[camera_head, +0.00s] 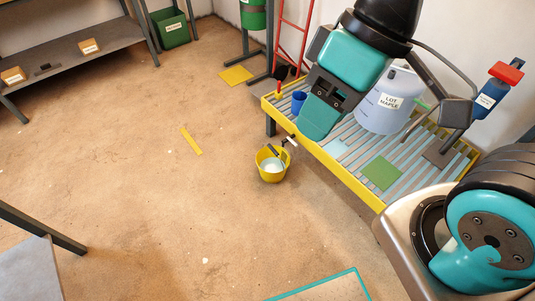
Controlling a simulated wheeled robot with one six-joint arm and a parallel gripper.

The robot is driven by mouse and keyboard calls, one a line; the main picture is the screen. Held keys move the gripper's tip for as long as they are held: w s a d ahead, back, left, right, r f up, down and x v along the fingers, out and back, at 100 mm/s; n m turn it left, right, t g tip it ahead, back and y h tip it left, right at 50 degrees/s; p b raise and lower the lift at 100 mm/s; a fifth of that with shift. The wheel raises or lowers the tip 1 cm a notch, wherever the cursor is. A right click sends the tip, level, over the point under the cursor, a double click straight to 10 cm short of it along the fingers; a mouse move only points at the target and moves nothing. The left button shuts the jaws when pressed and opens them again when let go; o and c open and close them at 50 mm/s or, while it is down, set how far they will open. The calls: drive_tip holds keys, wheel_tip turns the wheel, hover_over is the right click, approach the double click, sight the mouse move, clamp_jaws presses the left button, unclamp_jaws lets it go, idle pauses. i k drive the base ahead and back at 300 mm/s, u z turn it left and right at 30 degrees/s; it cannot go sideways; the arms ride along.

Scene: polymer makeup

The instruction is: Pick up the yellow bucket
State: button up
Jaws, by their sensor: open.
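I cannot make out my gripper's fingers in this view. Nothing is seen holding the bucket.
The yellow-edged slatted bench (350,181) carries a pale drum (378,116), a blue cup (298,101) and a green plate (382,173). A yellow strip (191,141) lies on the floor. A grey table corner (28,272) is at lower left.

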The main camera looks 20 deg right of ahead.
sight(273, 162)
drive_tip(key=u, duration=0.35)
drive_tip(key=i, duration=1.25)
drive_tip(key=u, duration=0.15)
